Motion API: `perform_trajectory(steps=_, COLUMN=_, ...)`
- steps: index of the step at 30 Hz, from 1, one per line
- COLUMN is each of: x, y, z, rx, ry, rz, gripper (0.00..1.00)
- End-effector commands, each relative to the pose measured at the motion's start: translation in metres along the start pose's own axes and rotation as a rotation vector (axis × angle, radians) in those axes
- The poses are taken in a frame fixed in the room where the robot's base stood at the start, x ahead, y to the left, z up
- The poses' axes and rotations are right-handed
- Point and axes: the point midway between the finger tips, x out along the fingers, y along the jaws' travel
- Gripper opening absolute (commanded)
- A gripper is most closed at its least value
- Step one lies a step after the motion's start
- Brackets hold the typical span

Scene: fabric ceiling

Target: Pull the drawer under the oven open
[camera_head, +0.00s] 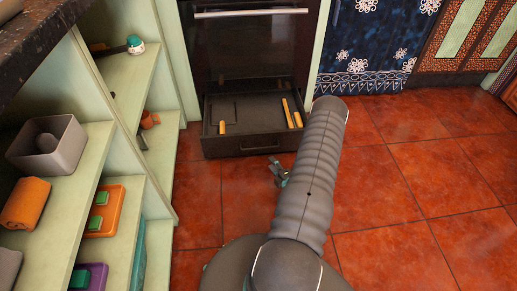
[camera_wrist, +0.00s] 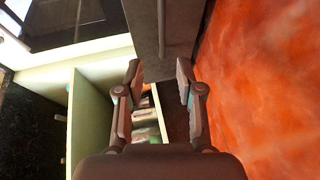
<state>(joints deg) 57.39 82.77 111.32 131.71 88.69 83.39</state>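The dark drawer (camera_head: 222,147) under the oven (camera_head: 250,50) stands pulled out in the head view. Its inside shows several yellow-orange items lying in it. In the wrist view the drawer front (camera_wrist: 178,30) is at the top, with a thin bar handle (camera_wrist: 161,25) along it. My gripper (camera_head: 280,173) is just in front of the drawer, low over the floor, and partly hidden by my arm. In the wrist view my gripper (camera_wrist: 159,72) is open, its two fingers apart with nothing between them. The fingertips look clear of the handle.
Pale green open shelves (camera_head: 125,85) with boxes and other items stand at the left, close to the drawer's side. A blue patterned curtain (camera_head: 375,45) hangs right of the oven. The red tile floor (camera_head: 400,190) is clear at the right.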

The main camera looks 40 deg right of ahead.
Motion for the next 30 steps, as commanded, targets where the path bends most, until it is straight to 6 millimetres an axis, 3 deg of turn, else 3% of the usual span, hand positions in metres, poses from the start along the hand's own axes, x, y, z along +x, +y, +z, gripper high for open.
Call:
perform_trajectory(steps=5, x=0.009, y=-0.004, z=0.002, rx=0.009, ry=-0.011, rz=-0.002, gripper=0.37)
perform_trajectory(steps=21, x=0.104, y=-0.004, z=0.002, rx=0.008, ry=-0.009, rz=-0.001, gripper=0.37)
perform_trajectory(steps=30, x=0.133, y=-0.004, z=0.003, rx=0.008, ry=-0.010, rz=-0.002, gripper=0.37)
